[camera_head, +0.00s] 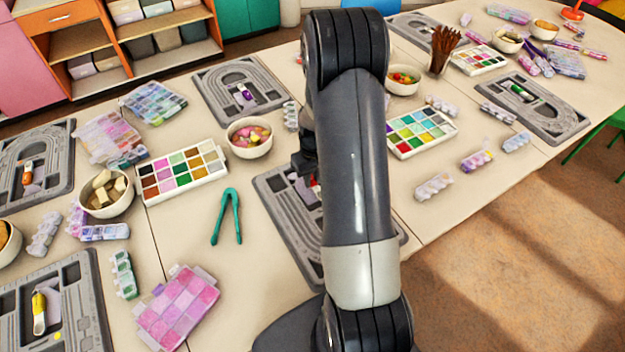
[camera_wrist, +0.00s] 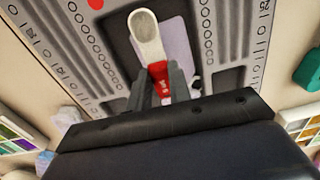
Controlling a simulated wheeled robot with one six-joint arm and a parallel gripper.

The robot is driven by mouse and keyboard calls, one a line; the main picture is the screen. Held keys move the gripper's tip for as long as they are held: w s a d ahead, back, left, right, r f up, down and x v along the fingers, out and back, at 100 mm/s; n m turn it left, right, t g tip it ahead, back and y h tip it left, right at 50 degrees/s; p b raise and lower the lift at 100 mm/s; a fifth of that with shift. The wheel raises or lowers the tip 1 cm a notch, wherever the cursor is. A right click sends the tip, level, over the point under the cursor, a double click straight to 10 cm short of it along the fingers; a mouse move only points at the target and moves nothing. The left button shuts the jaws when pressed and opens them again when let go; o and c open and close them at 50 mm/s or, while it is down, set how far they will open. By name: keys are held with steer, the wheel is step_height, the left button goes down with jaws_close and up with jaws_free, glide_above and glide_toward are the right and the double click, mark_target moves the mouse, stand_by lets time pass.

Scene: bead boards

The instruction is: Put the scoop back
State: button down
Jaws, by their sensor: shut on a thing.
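A scoop (camera_wrist: 147,38) with a pale bowl and a red handle is in my gripper (camera_wrist: 160,84). The two dark fingers are shut on the red handle. In the wrist view the scoop lies over the dark recess in the middle of the grey bead board (camera_wrist: 215,35); a pale lilac piece shows in the recess beside it. I cannot tell whether the scoop touches the board. In the head view my arm hides much of this board (camera_head: 275,205) and most of the gripper; only a bit of red shows beside the arm.
Teal tweezers (camera_head: 227,215) lie left of the board. A bowl (camera_head: 249,138) of colourful pieces and a paint-like palette (camera_head: 181,171) stand behind them. Another palette (camera_head: 421,131) is to the right. A pink bead box (camera_head: 178,306) lies at front left. A red bead (camera_wrist: 96,4) shows on the board.

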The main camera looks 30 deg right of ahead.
mark_target(314, 180)
steer(key=shift+f+b, duration=0.55)
steer(key=shift+b, duration=0.05)
steer(key=c, duration=1.3)
jaws_free()
steer(key=shift+r, duration=0.1)
steer(key=shift+r+p, duration=0.55)
steer(key=shift+p, duration=0.1)
step_height(314, 180, up, 12)
steer(key=shift+d, duration=0.15)
